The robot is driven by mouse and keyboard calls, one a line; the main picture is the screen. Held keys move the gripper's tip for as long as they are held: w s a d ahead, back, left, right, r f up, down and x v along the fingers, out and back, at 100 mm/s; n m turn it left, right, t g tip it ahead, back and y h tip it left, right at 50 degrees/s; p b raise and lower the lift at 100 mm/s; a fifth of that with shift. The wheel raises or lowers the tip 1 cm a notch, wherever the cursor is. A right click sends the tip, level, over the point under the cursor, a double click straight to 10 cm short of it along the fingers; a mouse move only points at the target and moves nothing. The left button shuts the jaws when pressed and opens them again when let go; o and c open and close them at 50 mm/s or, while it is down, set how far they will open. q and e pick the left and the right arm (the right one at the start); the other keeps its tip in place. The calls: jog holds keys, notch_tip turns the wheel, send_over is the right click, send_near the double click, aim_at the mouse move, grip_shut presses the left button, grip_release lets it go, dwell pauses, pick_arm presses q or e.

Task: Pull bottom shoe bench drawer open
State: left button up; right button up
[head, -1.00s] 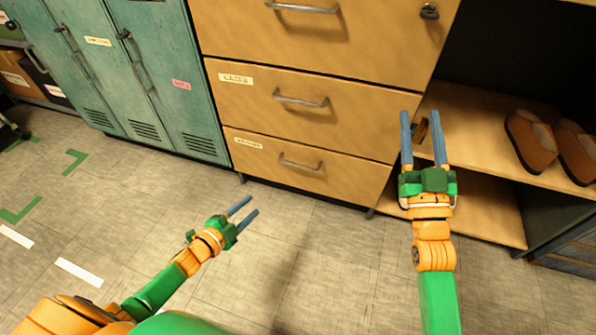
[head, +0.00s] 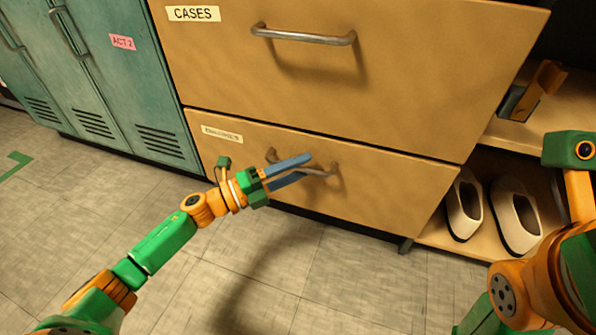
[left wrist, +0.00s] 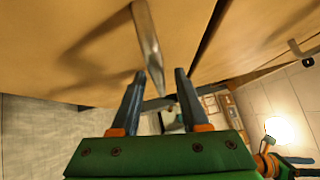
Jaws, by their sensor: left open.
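The bottom drawer (head: 390,190) of the tan wooden bench shows in the head view, its front flush with the cabinet. A small pale label is at its upper left. Its metal bar handle (head: 328,172) is partly hidden by my left gripper (head: 308,168). The left gripper is open, its two blue fingers reaching the handle. In the left wrist view the handle (left wrist: 147,45) runs down between the open fingers (left wrist: 160,85), with no clear contact. My right arm shows at the right of the head view, but its gripper is out of view.
The drawer above, labelled CASES (head: 192,13), is shut. Green lockers (head: 150,95) stand at the left. An open shelf on the right holds white shoes (head: 517,215) and a brown item (head: 538,90). The floor in front is clear.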

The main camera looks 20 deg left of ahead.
pick_arm(q)
grip_shut()
jog(key=shift+w, duration=0.1)
dwell(1.3)
